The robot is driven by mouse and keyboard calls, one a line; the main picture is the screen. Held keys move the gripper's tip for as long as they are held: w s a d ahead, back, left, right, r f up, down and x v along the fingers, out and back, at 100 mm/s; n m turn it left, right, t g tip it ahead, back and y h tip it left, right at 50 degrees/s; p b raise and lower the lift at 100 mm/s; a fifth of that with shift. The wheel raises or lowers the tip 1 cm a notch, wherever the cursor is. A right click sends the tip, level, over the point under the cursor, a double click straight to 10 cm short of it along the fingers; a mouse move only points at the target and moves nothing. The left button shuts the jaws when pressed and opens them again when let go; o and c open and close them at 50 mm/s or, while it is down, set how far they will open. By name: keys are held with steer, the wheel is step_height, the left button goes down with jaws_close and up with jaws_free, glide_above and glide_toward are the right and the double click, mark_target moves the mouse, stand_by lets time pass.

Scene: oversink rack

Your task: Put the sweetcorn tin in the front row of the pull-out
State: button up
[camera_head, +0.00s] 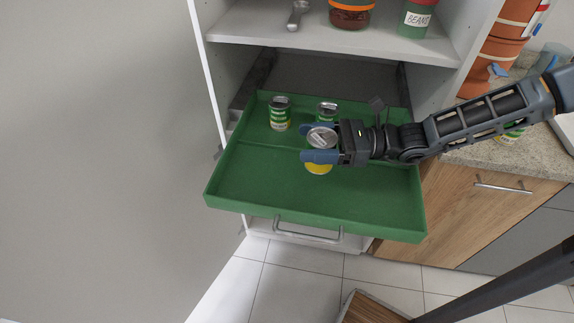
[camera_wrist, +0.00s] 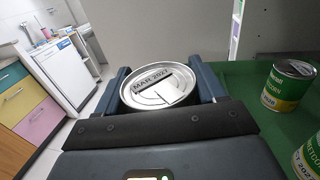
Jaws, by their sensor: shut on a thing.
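My gripper (camera_head: 320,144) is shut on a tin (camera_head: 321,137) with a silver lid and a yellow lower part, held upright over the green pull-out (camera_head: 300,190). In the wrist view the lid of the held tin (camera_wrist: 162,86) reads "MAR 2027" and sits between both fingers. I cannot tell whether its base touches the tray. In the wrist view, tins with "CORN" lettering (camera_wrist: 287,88) show at the right.
A low divider crosses the tray, and its front part is bare. A wooden cabinet (camera_head: 480,205) and counter stand at the right.

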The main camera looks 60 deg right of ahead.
steer(key=w+a+f+b, duration=0.1)
steer(key=f+b, duration=0.1)
steer(key=w+f+b, duration=0.2)
steer(key=f, duration=0.1)
steer(key=w+a+f+b, duration=0.1)
steer(key=w+f+b, duration=0.1)
steer(key=shift+w+a+f, duration=0.25)
steer(key=shift+a+f, duration=0.05)
steer(key=shift+f, duration=0.05)
steer(key=shift+f, duration=0.15)
steer(key=o, duration=1.2)
steer(key=shift+o, duration=0.2)
steer(key=shift+b+v, duration=0.75)
steer(key=shift+v, duration=3.05)
